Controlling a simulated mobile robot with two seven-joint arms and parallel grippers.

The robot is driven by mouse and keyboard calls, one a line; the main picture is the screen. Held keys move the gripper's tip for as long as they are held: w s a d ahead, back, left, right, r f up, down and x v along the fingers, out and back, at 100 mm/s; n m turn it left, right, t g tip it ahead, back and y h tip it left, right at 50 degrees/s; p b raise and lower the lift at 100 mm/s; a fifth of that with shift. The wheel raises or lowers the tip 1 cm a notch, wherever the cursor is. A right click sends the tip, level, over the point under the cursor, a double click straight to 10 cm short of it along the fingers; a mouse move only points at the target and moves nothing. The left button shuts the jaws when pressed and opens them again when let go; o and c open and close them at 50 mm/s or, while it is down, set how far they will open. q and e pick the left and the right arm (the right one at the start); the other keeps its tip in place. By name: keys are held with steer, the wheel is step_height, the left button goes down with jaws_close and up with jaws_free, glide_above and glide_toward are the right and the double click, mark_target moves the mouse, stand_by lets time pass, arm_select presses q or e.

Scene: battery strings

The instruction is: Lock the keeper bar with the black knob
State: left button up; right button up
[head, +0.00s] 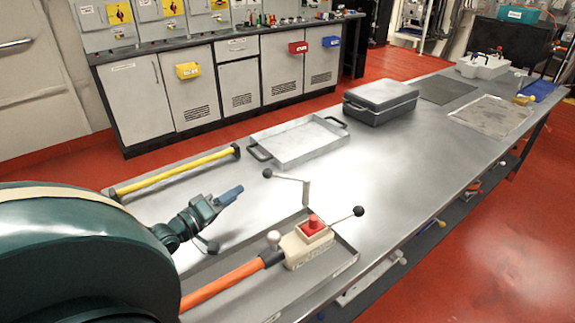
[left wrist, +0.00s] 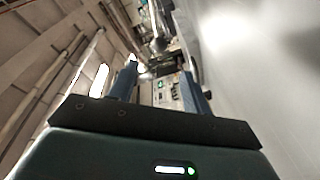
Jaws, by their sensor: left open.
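A beige block with a red top (head: 313,224) sits in a shallow grey metal tray (head: 345,252) on the steel bench. A thin grey bent bar (head: 290,179) rises behind it, with a black knob (head: 267,173) at its left end. A second black knob (head: 358,211) ends a rod on the block's right, and a pale knob (head: 273,237) stands at its left. I cannot tell for certain which part is the keeper bar. My left gripper (head: 228,196) is left of the bent bar, apart from it. Its blue fingers are spread and empty in the left wrist view (left wrist: 160,88).
An orange pole (head: 225,285) runs from the block toward the near left. A yellow bar (head: 175,174) lies along the far bench edge. A flat tray (head: 298,143) and grey case (head: 380,103) stand farther back. The bench's middle right is clear.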

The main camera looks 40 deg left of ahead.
mark_target(267, 172)
arm_select(q)
steer(key=w+b, duration=0.1)
steer(key=w, duration=0.3)
steer(key=w+b, duration=0.1)
steer(key=w, duration=0.3)
steer(key=w+d, duration=0.1)
steer(key=w, duration=0.4)
steer(key=shift+w+b, duration=0.1)
steer(key=shift+b, duration=0.3)
steer(key=shift+c, duration=0.3)
jaws_close()
